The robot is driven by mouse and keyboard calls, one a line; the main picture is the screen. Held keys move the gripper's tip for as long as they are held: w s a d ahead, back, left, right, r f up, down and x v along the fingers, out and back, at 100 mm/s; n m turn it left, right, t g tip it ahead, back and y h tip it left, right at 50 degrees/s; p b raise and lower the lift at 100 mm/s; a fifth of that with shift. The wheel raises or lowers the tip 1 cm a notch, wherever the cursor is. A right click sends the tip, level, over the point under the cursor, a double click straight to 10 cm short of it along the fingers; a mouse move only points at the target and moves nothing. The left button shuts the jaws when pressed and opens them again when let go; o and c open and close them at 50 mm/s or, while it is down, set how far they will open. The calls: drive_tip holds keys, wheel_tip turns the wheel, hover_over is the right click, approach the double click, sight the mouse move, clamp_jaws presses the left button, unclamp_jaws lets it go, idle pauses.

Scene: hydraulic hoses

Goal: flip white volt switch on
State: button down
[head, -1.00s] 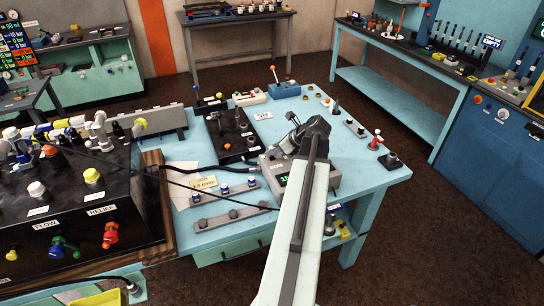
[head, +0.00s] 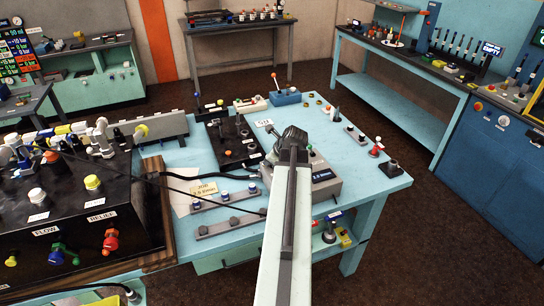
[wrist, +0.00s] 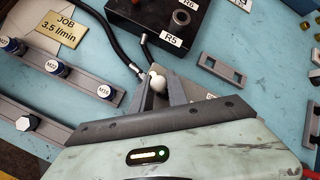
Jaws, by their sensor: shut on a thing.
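A white rounded switch tip (wrist: 156,81) shows between my fingertips in the wrist view. My gripper (wrist: 158,88) is shut on it. The switch sits at the edge of a grey instrument box (head: 322,186) on the light blue bench. In the head view my gripper (head: 290,138) is over this box, and my arm covers the box's left part and the switch. A small dark display with pale text shows on the box, right of my arm. I cannot tell whether the switch is on or off.
A black box labelled R5 (wrist: 160,20) stands just beyond, with black hoses beside it. A job card (wrist: 62,27) and a rail of blue-capped fittings (wrist: 60,75) lie to the left. A black valve panel (head: 85,215) stands at the front left. Small levers line the bench's right side.

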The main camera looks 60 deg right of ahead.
idle(0.3)
drive_tip(key=c, duration=1.4)
unclamp_jaws()
drive_tip(key=shift+c, duration=0.2)
drive_tip(key=p+v, duration=0.6)
drive_tip(key=v, duration=0.1)
drive_tip(key=shift+s+a+r, duration=0.15)
drive_tip(key=shift+a+r, duration=0.1)
drive_tip(key=shift+r, duration=0.05)
